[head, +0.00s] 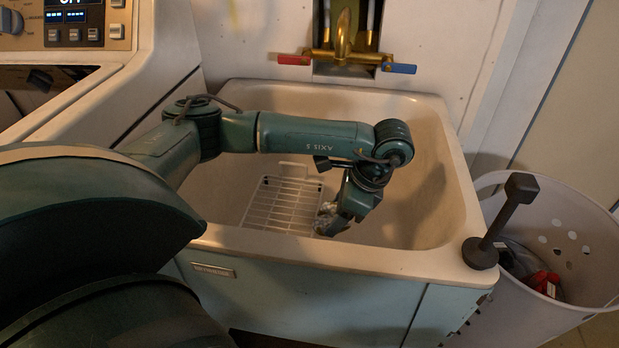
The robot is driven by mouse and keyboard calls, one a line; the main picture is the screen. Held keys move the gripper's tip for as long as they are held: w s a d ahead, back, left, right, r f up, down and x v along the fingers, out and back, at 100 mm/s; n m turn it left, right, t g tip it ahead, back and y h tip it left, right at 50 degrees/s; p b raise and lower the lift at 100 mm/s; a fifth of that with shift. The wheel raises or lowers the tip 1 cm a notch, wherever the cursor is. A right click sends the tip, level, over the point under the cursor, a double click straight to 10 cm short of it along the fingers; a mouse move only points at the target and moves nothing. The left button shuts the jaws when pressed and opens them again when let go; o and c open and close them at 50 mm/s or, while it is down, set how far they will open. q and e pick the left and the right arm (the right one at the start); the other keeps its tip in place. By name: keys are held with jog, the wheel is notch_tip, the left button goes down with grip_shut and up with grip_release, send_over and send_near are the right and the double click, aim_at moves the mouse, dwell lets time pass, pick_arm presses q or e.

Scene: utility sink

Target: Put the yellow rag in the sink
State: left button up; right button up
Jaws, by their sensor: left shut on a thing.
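The beige sink (350,258) stands in the middle of the head view. My left arm reaches over its left rim, and my left gripper (330,222) points down inside the basin, near the front wall. It is shut on a pale grey, crumpled thing (325,217), mostly hidden by the fingers. I cannot tell whether this is the yellow rag; no clearly yellow cloth shows. Whether the held thing touches the rack or the basin floor is unclear. My right gripper is not in view.
A white wire rack (278,205) lies in the basin, left of the gripper. A brass faucet (343,48) is above the back rim. A dark, block-ended tool (503,215) stands at the front right corner. A pale laundry bin (535,318) holding red and dark things stands at right.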

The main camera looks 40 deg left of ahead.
pick_arm(q)
notch_tip(320, 180, down, 6)
jog(key=shift+r+b, duration=0.2)
jog(key=shift+b, duration=0.45)
notch_tip(320, 180, down, 5)
jog(key=shift+f+b, duration=0.15)
jog(key=shift+b, duration=0.5)
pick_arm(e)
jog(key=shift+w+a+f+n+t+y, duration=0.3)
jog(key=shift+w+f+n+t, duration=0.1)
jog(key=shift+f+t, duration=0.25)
pick_arm(q)
jog(key=o, duration=1)
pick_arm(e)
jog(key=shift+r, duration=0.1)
pick_arm(q)
jog(key=p+v, duration=0.3)
jog(key=v, duration=0.9)
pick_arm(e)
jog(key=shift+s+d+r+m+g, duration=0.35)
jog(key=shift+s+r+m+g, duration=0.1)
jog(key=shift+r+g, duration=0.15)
